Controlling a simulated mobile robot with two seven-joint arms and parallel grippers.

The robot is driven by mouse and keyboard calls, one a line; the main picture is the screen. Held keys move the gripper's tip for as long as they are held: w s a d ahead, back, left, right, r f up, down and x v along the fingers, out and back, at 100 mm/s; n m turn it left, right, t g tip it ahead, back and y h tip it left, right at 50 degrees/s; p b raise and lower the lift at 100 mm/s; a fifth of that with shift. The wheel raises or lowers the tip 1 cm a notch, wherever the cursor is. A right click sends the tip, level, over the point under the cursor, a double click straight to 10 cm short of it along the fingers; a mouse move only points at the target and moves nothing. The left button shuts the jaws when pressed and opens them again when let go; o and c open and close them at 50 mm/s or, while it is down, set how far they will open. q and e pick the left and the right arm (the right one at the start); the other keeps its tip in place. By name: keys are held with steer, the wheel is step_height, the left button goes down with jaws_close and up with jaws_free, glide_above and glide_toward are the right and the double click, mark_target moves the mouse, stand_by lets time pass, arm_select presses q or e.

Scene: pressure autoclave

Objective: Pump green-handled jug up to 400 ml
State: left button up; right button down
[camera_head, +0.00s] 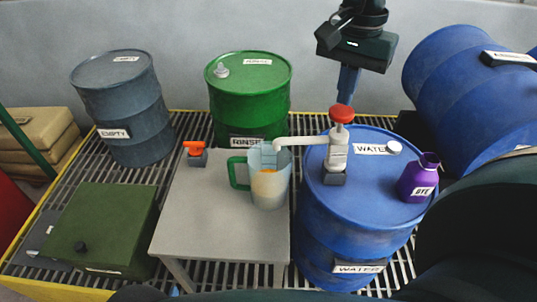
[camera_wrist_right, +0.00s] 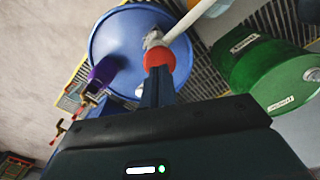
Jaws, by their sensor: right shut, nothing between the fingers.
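The jug (camera_head: 270,188) with a green handle (camera_head: 238,172) stands upright on a grey table; its lower part looks tan, and I cannot read its scale. A white hand pump (camera_head: 337,152) with a red knob (camera_head: 342,114) stands on the blue WATER drum (camera_head: 360,200). Its spout (camera_head: 303,138) reaches left over the jug's mouth. My right gripper (camera_head: 346,98) is shut and empty, pointing down just above or touching the red knob. In the right wrist view its closed fingers (camera_wrist_right: 158,85) overlap the knob (camera_wrist_right: 160,57). My left gripper is not in view.
A purple DYE bottle (camera_head: 418,180) stands on the WATER drum's right side. The green RINSE drum (camera_head: 248,100) and a grey EMPTY drum (camera_head: 117,105) stand behind. An orange-handled valve (camera_head: 195,152) is left of the jug. The grey table (camera_head: 220,235) is clear in front.

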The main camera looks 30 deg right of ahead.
mark_target(342, 110)
steer(key=shift+f+b, duration=1.9)
steer(key=shift+f, duration=0.4)
steer(key=shift+r, duration=0.1)
steer(key=shift+r+p, duration=1.7)
steer(key=shift+r, duration=0.55)
step_height(342, 110, up, 6)
steer(key=p, duration=0.4)
